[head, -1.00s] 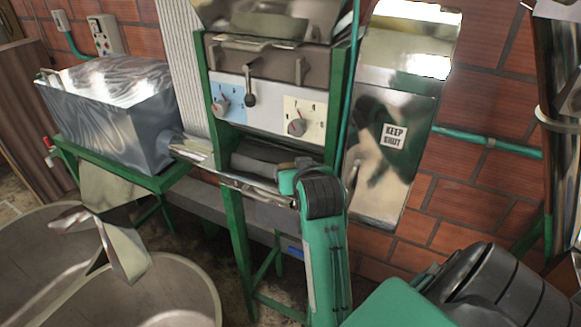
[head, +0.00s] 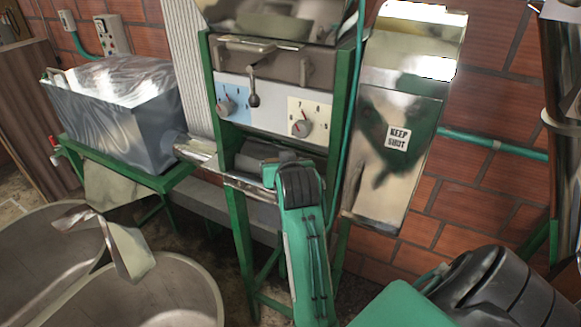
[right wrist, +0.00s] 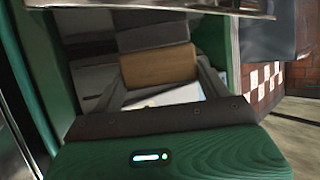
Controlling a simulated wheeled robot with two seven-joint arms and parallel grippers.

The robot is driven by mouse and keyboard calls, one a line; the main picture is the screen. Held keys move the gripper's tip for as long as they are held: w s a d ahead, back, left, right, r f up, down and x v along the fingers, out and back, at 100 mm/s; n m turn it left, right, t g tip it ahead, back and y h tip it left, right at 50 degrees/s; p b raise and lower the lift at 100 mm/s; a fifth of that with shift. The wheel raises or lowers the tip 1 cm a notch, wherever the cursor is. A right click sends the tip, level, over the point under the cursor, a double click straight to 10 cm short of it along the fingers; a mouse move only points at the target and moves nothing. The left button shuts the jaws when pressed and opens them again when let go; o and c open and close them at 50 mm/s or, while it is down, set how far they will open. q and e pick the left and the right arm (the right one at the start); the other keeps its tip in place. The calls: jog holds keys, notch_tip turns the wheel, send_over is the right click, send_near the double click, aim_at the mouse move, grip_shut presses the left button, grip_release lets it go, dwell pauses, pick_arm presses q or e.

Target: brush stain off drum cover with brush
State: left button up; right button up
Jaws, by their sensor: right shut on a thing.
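The pulper's grey drum cover (head: 262,152) sits in the dark opening below the dial panel in the head view. In the right wrist view a dark grey surface (right wrist: 150,34), likely the cover, lies just beyond the brush. The brush (right wrist: 158,66), a tan wooden block, is between the fingers of my right gripper (right wrist: 160,82), which is shut on it. Its bristles are hidden, and I cannot tell whether they touch the cover. I cannot make out the stain. In the head view my right arm reaches into the opening and hides the gripper. My left gripper is not in view.
The pulper's green frame posts (head: 238,235) flank the opening. A metal chute (head: 195,152) runs left to a metal tank (head: 115,105). A panel marked KEEP SHUT (head: 395,170) stands at right. Round tubs (head: 165,285) stand at lower left.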

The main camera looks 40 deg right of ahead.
jog(key=shift+w+a, duration=0.2)
jog(key=shift+w, duration=0.25)
jog(key=shift+w+a, duration=0.2)
jog(key=shift+w, duration=0.25)
jog(key=shift+w+a+f, duration=0.1)
jog(key=shift+w+a, duration=0.2)
jog(key=shift+w, duration=0.3)
jog(key=shift+w+a, duration=0.25)
jog(key=shift+w, duration=0.4)
jog(key=shift+w+a+f, duration=0.1)
jog(key=shift+w+a, duration=0.2)
jog(key=shift+w, duration=0.3)
